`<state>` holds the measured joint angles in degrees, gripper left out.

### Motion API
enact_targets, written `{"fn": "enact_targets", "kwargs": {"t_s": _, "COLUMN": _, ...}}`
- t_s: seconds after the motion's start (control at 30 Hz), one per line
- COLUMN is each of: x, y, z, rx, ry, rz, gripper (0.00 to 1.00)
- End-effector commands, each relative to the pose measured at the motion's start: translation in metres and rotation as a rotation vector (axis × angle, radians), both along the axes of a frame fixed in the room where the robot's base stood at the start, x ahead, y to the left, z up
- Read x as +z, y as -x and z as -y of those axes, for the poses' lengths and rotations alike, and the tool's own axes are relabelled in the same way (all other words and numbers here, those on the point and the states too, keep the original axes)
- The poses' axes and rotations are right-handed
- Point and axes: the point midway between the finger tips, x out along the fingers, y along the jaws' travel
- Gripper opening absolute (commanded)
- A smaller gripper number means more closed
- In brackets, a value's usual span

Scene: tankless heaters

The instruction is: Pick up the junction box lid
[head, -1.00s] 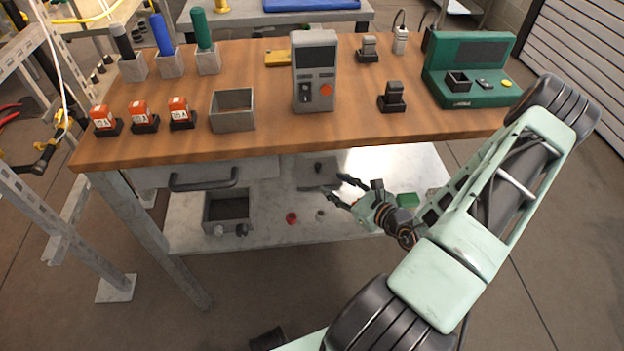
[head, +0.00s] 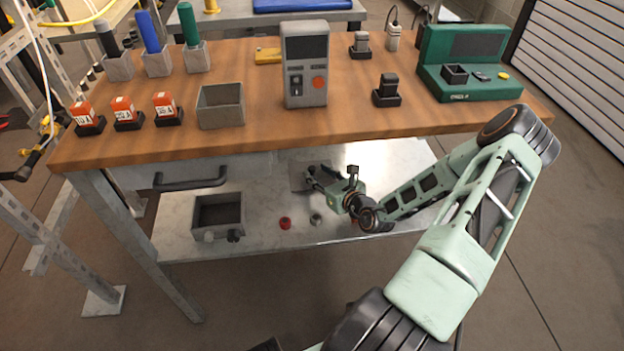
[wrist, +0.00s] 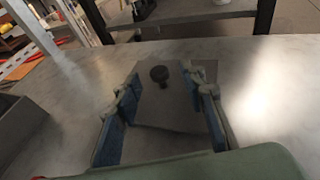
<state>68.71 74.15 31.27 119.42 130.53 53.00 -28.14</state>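In the head view the lid (head: 298,178) is partly hidden by my gripper (head: 333,173). My gripper is open, with its two blue-padded fingers on either side of the lid in the wrist view (wrist: 167,88). I see no clear contact between fingers and lid.
A grey open box (head: 243,214) stands on the lower shelf to the left, with a red cap (head: 285,223) and a small grey part (head: 316,219) nearby. The wooden benchtop (head: 240,144) overhangs the shelf. A drawer handle (head: 190,179) protrudes at left.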

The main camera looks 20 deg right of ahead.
Motion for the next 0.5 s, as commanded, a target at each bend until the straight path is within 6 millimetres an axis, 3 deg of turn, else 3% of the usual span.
{"fn": "enact_targets", "kwargs": {"t_s": 0.1, "x": -0.0051, "y": -0.0112, "z": -0.0027, "rx": 0.003, "ry": -0.001, "rz": 0.0, "gripper": 0.38}}
{"fn": "enact_targets", "kwargs": {"t_s": 0.37, "x": -0.0042, "y": -0.0133, "z": -0.0027, "rx": 0.002, "ry": 0.0, "rz": -0.001, "gripper": 0.38}}
{"fn": "enact_targets", "kwargs": {"t_s": 0.5, "x": -0.0042, "y": -0.0131, "z": -0.0027, "rx": 0.002, "ry": 0.0, "rz": -0.001, "gripper": 0.22}}
